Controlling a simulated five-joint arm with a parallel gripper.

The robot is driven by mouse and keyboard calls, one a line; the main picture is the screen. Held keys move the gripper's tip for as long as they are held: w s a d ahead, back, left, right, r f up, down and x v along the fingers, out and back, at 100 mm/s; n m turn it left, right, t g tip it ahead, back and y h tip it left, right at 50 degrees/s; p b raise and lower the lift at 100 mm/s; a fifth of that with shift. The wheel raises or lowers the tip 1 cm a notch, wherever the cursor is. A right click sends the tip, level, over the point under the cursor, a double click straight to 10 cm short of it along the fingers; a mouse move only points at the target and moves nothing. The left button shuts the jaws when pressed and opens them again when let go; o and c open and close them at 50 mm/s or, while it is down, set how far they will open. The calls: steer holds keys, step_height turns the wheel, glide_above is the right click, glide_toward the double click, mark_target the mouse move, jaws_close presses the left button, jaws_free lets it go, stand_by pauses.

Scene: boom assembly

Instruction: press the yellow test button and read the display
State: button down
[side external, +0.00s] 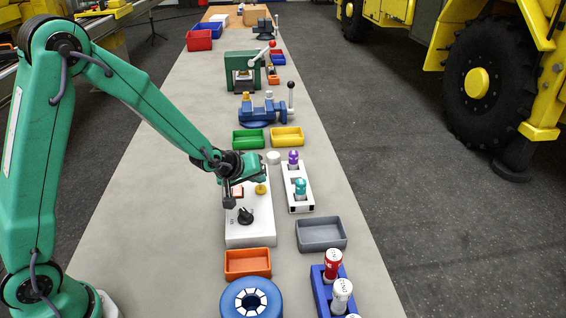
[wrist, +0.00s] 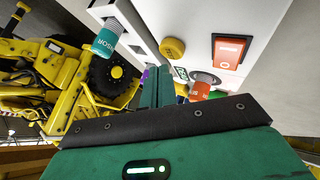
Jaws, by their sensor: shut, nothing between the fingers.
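The white test box (side external: 248,228) stands on the bench, below my gripper in the side view. Its yellow button (side external: 260,189) is on the top face, and it also shows in the wrist view (wrist: 173,48). A red rocker switch (wrist: 230,51) sits beside the button, and a black knob (side external: 245,216) is nearer the front. My gripper (side external: 263,171) is shut and empty, just beyond and above the button, apart from it. Its green fingers show together in the wrist view (wrist: 157,78).
A white rack (side external: 298,198) with purple and teal sensor cylinders stands right of the box. Green (side external: 248,139), yellow (side external: 287,137), grey (side external: 321,234) and orange (side external: 247,263) trays surround the area. A blue vise (side external: 262,110) stands farther back. Bare bench lies left of the box.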

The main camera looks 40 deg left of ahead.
mark_target(258, 190)
stand_by(0.3)
steer(key=shift+r, duration=2.5)
steer(key=s+r+m+g, duration=0.1)
steer(key=s+r+m, duration=0.3)
steer(key=s, duration=1)
steer(key=s+a+r+m+g, duration=0.1)
steer(key=s+r+m, duration=0.3)
steer(key=s+r, duration=0.4)
steer(key=s+g, duration=0.1)
steer(key=s, duration=0.5)
steer(key=shift+s+a+r+g, duration=0.2)
steer(key=shift+s+r+g, duration=0.05)
steer(key=shift+s+g, duration=0.1)
